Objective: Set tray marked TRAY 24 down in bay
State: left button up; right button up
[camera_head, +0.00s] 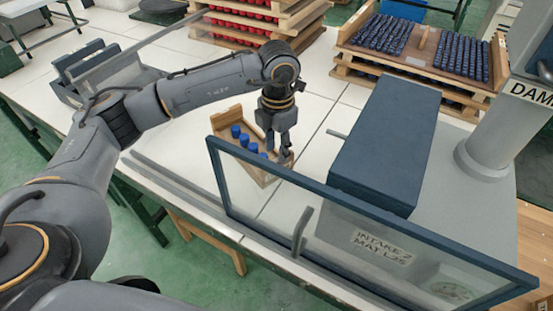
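A small wooden tray (222,119) with several blue pieces in it is on or just above the white table, left of centre. I cannot read a TRAY 24 mark on it. My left gripper (284,154) points down at the tray's right end, its fingertips at the end wall. Whether the fingers are closed on that wall is too small to tell. The glass panel partly covers the tray's near side. No bay is clearly marked. My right gripper is out of view.
A blue-framed glass panel (369,222) stands along the table's front edge. Behind it is a dark blue box-shaped housing (388,137) marked INTAKE 2. Stacked wooden trays of red pieces (236,35) and dark blue pieces stand at the back. A grey column rises at right.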

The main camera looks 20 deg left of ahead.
pick_arm(q)
notch_tip(320, 180, up, 7)
jog(key=shift+f, duration=0.15)
dwell(0.4)
